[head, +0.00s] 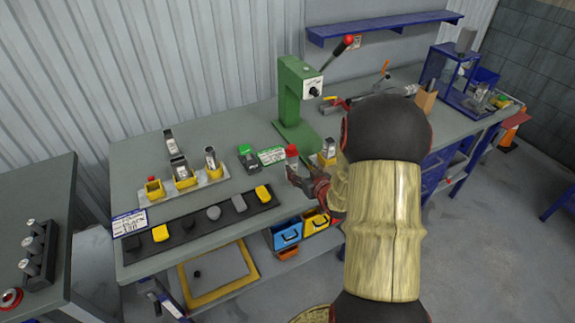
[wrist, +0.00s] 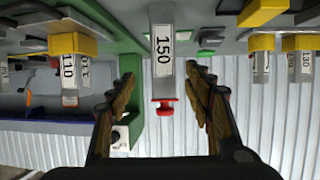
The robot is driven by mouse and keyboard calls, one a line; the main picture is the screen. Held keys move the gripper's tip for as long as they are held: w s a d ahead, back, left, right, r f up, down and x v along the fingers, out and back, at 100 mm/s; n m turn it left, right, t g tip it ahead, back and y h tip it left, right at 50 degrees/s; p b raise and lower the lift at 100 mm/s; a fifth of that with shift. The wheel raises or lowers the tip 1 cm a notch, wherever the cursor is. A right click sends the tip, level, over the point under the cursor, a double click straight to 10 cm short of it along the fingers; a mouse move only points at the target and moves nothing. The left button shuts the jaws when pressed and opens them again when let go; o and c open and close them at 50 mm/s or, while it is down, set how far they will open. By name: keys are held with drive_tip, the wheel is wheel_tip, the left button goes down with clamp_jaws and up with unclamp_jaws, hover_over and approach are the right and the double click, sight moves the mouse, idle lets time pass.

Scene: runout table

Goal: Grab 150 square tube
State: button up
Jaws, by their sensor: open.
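The 150 square tube (wrist: 163,75) is a grey metal tube with a white "150" label and a red end piece. It stands in the middle of the wrist view, which looks upside down. My gripper (wrist: 164,88) is open, with one finger on each side of the tube and a visible gap to both. In the head view the red-topped tube (head: 292,156) stands on the bench by my gripper (head: 306,182), in front of the green press. My gripper hides its lower part there.
A green press (head: 296,95) stands behind. A tube in a yellow holder (head: 327,157) is close to the right; the wrist view shows one labelled 110 (wrist: 69,72). A tray (head: 196,190) of yellow holders with tubes and a black strip (head: 195,225) lie left.

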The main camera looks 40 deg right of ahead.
sight(294, 165)
drive_tip(key=x, duration=0.3)
drive_tip(key=shift+w+b, duration=0.25)
drive_tip(key=shift+b, duration=0.05)
drive_tip(key=x, duration=0.2)
drive_tip(key=b+x, duration=0.1)
drive_tip(key=shift+w+a+f, duration=0.1)
drive_tip(key=shift+w+a, duration=0.1)
drive_tip(key=shift+w, duration=0.05)
drive_tip(key=shift+w+d+f, duration=0.15)
drive_tip(key=shift+w+d, duration=0.1)
drive_tip(key=shift+w, duration=0.25)
drive_tip(key=c, duration=0.3)
clamp_jaws()
